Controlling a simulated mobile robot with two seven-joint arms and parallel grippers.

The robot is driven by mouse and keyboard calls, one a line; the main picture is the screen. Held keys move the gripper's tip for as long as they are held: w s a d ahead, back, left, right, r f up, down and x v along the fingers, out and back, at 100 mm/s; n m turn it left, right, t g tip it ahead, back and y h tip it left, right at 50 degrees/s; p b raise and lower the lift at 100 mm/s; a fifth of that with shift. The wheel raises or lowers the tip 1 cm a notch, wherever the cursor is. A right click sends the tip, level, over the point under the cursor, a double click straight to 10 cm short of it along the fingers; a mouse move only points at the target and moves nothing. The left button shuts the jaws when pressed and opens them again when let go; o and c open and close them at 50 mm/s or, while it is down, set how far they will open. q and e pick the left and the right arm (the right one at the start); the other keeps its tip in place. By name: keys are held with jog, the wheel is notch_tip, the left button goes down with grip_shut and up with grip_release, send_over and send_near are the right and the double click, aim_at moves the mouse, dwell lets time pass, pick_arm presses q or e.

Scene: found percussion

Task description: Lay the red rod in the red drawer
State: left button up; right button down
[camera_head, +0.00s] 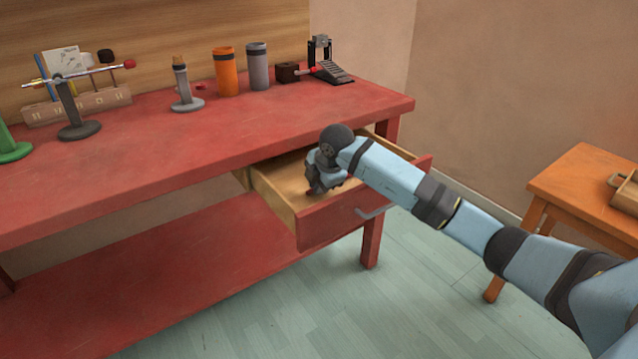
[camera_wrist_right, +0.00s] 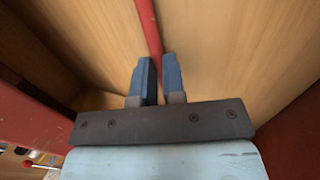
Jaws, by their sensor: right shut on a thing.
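The red drawer (camera_head: 330,221) is pulled out from under the red table, showing its red front, grey handle and bare wooden inside. My right gripper (camera_head: 315,190) is down at the open drawer in the head view, and its arm reaches in from the right. In the right wrist view the red rod (camera_wrist_right: 149,28) runs from the top edge down between the two blue fingers of my right gripper (camera_wrist_right: 157,75), which are shut on it. The drawer's wooden floor (camera_wrist_right: 220,50) lies behind the rod. I cannot tell whether the rod touches the floor. The left gripper is not in view.
The red table (camera_head: 200,140) holds an orange cup (camera_head: 225,72), a grey cup (camera_head: 257,67), a small stand (camera_head: 183,85), a dark stand with a crossbar (camera_head: 70,108) and a black pedal-like device (camera_head: 329,68). An orange side table (camera_head: 580,180) stands at the right.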

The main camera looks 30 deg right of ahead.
jog(key=shift+f, duration=0.15)
jog(key=c, duration=1.1)
grip_release()
jog(key=shift+s, duration=0.1)
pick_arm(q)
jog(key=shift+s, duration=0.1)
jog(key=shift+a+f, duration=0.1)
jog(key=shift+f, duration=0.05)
pick_arm(e)
jog(key=shift+s+f, duration=0.1)
jog(key=shift+s+r, duration=0.1)
jog(key=shift+r, duration=0.3)
pick_arm(q)
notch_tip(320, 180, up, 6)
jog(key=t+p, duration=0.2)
jog(key=p, duration=0.2)
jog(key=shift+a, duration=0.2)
pick_arm(e)
jog(key=v, duration=1.3)
jog(key=shift+r, duration=0.4)
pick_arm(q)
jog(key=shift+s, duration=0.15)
